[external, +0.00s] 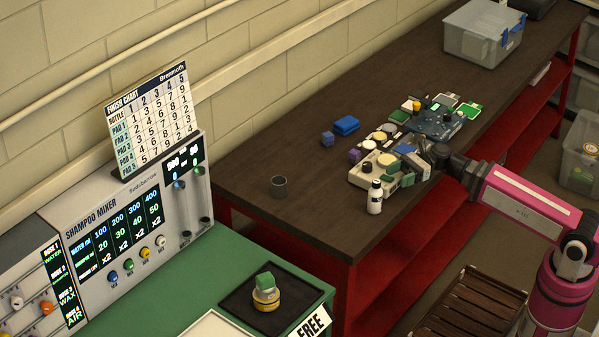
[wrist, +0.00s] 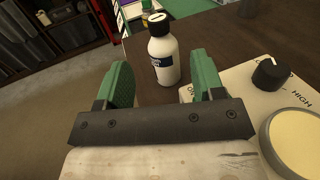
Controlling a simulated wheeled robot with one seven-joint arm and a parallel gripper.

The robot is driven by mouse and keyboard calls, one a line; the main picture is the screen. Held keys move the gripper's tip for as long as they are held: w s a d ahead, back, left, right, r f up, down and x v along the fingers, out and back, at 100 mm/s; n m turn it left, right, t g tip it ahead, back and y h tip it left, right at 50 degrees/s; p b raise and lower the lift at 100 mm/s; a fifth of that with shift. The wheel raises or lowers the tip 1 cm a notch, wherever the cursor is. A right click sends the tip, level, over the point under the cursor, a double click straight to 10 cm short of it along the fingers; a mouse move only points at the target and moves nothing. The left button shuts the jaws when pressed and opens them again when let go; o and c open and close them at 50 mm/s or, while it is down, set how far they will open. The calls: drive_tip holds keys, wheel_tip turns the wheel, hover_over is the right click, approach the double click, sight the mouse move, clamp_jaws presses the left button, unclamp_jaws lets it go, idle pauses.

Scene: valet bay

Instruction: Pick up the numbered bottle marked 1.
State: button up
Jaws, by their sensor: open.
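A small white bottle with a black cap (external: 375,201) stands upright at the front edge of the dark bench. In the wrist view the bottle (wrist: 164,58) stands ahead, between the lines of my two green fingers. A white mark shows on its cap, and I cannot read it surely as a number. Its dark label is partly turned away. My gripper (wrist: 161,78) is open and empty, with the bottle just beyond its fingertips. In the external view my gripper (external: 397,180) is low over the bench edge, right of the bottle.
A pale panel with a black knob (wrist: 270,73) and a round cream pad (wrist: 297,142) lies close on the right. A dark cup (external: 279,186) and blue blocks (external: 346,125) stand farther back. Several pads and a dark board (external: 435,121) crowd the bench. Bench left of the bottle is clear.

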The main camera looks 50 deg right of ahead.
sight(373, 192)
drive_tip(key=shift+x, duration=2.75)
drive_tip(key=shift+r+x, duration=0.2)
drive_tip(key=shift+x, duration=2.45)
drive_tip(key=shift+s, duration=0.1)
clamp_jaws()
